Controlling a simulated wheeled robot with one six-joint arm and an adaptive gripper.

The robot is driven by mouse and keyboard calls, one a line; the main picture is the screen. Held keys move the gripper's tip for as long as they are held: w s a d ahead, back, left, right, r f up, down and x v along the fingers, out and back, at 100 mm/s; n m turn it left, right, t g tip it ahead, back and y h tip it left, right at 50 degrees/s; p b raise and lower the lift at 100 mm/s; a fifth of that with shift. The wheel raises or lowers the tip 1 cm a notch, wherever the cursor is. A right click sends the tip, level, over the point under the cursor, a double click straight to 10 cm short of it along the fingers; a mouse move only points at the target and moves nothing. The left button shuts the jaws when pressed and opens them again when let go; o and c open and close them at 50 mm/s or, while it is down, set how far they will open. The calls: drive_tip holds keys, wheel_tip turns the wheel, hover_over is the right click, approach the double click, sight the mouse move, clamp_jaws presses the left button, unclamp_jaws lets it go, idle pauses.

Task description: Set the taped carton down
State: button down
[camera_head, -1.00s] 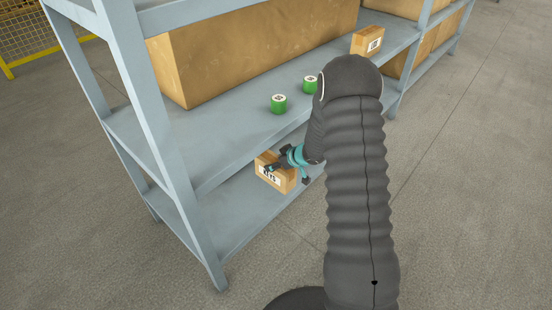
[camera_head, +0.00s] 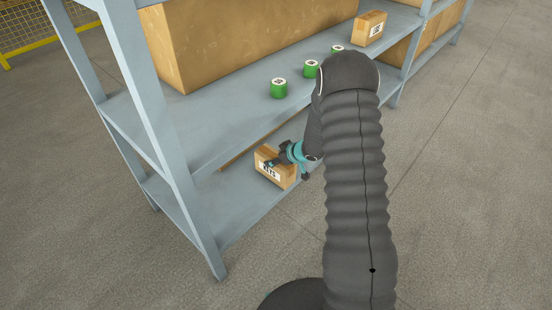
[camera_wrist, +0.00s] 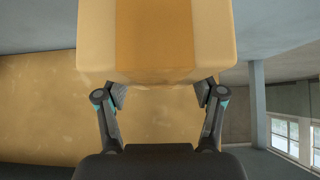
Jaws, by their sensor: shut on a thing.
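The taped carton (camera_head: 275,167) is a small brown box with a white printed label on its near side. In the head view it is at the lower shelf (camera_head: 195,205), under the middle shelf's edge. My gripper (camera_head: 283,159) is shut on it from the right. In the wrist view the carton (camera_wrist: 155,40) fills the top middle, with a darker tape stripe down it, between the fingertips of my gripper (camera_wrist: 160,90). I cannot tell whether its underside touches the lower shelf.
Several green cans (camera_head: 279,88) and another labelled carton (camera_head: 369,27) stand on the middle shelf (camera_head: 215,125), before a large brown box (camera_head: 240,40). A brown box (camera_head: 243,149) shows partly behind on the lower shelf. A blue-grey post (camera_head: 165,170) stands left. The lower shelf's left part is clear.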

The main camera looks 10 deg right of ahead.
drive_tip(key=shift+f+b, duration=0.3)
drive_tip(key=shift+f, duration=0.15)
idle(0.4)
drive_tip(key=shift+c, duration=0.4)
unclamp_jaws()
drive_tip(key=shift+o, duration=0.2)
drive_tip(key=shift+f, duration=0.1)
drive_tip(key=v, duration=1.2)
